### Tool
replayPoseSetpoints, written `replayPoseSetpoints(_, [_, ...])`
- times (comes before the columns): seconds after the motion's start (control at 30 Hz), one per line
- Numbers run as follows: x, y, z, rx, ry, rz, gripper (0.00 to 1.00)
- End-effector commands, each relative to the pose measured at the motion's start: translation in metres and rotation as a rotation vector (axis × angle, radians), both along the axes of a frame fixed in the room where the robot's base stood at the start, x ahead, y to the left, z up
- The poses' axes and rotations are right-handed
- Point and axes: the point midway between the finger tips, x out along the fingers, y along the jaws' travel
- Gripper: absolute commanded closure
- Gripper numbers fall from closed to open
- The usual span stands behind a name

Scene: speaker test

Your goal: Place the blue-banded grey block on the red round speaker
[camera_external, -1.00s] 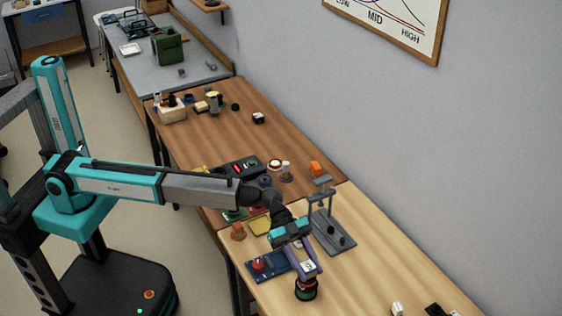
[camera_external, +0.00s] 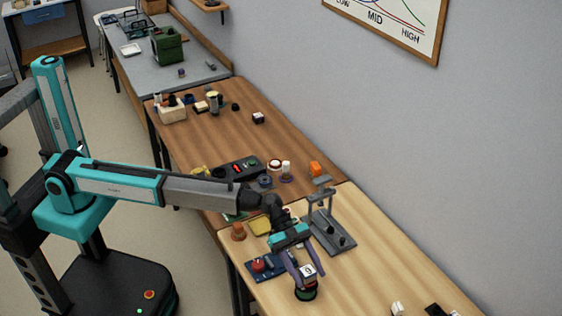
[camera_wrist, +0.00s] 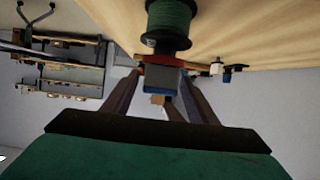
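The grey block (camera_wrist: 163,78) with a blue band sits between the spread fingers of my gripper (camera_wrist: 160,82) in the wrist view. In the external view the block (camera_external: 307,271) shows a pale top with a dark mark. A red edge, seemingly the red round speaker (camera_wrist: 157,58), lies directly against the block's far end and appears to bear it. Beyond the red part is a green spool-like cylinder (camera_wrist: 172,14) with a black flange; it stands on the table (camera_external: 360,275). My gripper (camera_external: 306,274) is open around the block, with gaps beside it.
A blue board (camera_external: 262,267) with a red knob lies left of my gripper. A grey stand (camera_external: 330,232) rises behind it. An orange-brown piece (camera_external: 238,231) and a yellow piece (camera_external: 259,225) lie further back. The table's right middle is clear.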

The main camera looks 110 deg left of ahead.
Motion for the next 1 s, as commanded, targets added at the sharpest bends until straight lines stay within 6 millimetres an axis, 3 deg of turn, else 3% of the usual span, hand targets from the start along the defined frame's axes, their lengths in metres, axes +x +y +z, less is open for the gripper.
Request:
replayPoseSetpoints(0.47, [-0.002, 0.002, 0.004, 0.0, 0.0, 0.001, 0.47])
replayPoseSetpoints(1.0, [-0.056, 0.055, 0.034, 0.001, -0.002, 0.002, 0.47])
